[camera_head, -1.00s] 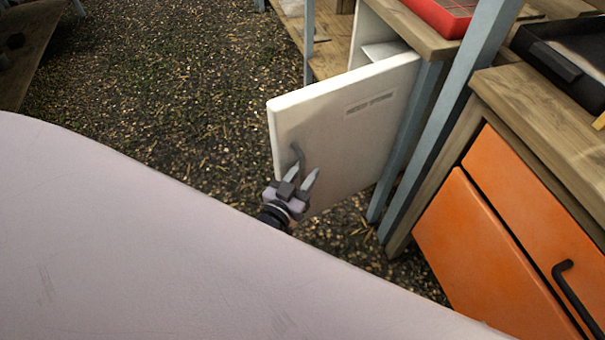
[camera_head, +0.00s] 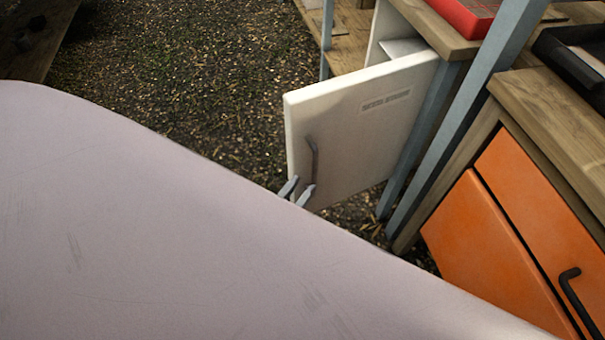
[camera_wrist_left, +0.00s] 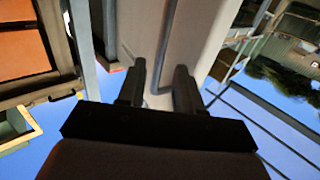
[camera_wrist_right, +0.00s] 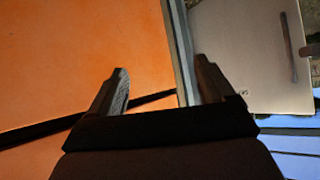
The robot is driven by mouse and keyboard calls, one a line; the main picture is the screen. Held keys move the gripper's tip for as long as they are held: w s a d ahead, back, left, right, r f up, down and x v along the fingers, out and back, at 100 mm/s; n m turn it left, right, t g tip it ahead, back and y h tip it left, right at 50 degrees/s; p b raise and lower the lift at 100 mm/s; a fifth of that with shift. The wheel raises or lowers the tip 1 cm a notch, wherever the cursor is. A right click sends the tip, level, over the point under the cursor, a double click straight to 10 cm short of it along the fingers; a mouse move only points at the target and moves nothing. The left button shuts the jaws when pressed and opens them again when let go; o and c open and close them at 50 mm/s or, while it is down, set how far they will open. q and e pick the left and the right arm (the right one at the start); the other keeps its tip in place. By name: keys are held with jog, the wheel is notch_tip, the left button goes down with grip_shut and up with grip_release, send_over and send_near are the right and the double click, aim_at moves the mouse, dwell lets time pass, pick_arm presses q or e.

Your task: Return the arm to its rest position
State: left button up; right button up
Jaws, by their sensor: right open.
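My left gripper (camera_head: 297,190) shows only as two pale fingertips, apart, over the edge of the large pale surface in front of me. They are just below the dark handle (camera_head: 313,160) of a white cabinet door (camera_head: 365,130), which stands open. In the left wrist view, the fingers of my left gripper (camera_wrist_left: 160,90) are spread, with the handle (camera_wrist_left: 165,50) showing between and beyond them; I cannot tell whether they touch it. My right gripper (camera_wrist_right: 162,85) is open and empty in the right wrist view, facing an orange cabinet front (camera_wrist_right: 80,60). It is not seen in the head view.
An orange cabinet (camera_head: 490,255) with a dark handle and wooden top (camera_head: 555,115) stands at the right. A grey-blue post (camera_head: 455,120) rises beside the white door. A red tray (camera_head: 462,15) sits on the bench behind. Gravelly ground (camera_head: 200,80) lies open at upper left.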

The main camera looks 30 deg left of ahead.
pick_arm(q)
jog(key=shift+r, duration=0.1)
dwell(0.3)
jog(key=s+d+r+m+g+h+p, duration=0.1)
jog(key=s+r+m+g+p, duration=0.1)
jog(key=s+r+g+p, duration=0.5)
jog(key=s+r+p, duration=0.2)
jog(key=s+p, duration=0.2)
jog(key=shift+s+d+r+g+h, duration=0.3)
